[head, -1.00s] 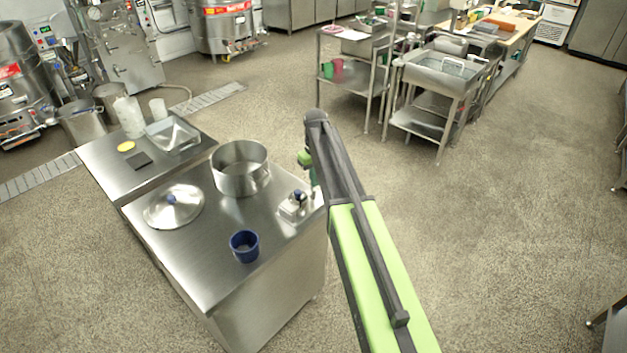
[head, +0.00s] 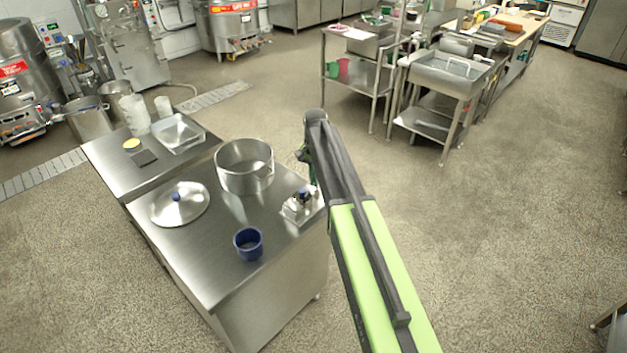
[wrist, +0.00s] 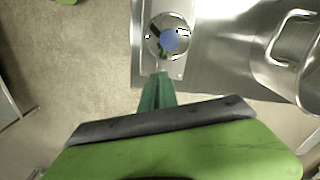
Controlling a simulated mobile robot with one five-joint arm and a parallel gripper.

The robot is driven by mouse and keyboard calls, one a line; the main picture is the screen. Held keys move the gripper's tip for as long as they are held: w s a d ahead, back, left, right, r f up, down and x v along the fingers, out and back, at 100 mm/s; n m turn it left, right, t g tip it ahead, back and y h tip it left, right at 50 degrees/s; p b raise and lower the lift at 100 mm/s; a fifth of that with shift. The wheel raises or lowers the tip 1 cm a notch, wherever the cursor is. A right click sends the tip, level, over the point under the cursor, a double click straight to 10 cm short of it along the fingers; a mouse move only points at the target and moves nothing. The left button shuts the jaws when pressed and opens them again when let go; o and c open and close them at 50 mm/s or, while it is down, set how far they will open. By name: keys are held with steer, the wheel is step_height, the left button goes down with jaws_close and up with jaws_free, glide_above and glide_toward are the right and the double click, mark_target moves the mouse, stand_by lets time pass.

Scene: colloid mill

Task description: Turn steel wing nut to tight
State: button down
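In the head view my arm partly hides the gripper.
A large steel pot (head: 244,182), a domed lid (head: 182,213) and a blue cup (head: 248,244) stand on the table, left of the fitting. In the wrist view the pot (wrist: 262,75) is at the right. Open floor lies right of my arm.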

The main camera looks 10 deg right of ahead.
steer(key=shift+a+m, duration=0.15)
steer(key=shift+m, duration=1.45)
steer(key=c, duration=1.6)
jaws_free()
steer(key=shift+c, duration=0.2)
steer(key=shift+w, duration=0.1)
steer(key=shift+r, duration=0.1)
step_height(320, 180, up, 17)
steer(key=p, duration=1.7)
steer(key=shift+r, duration=0.15)
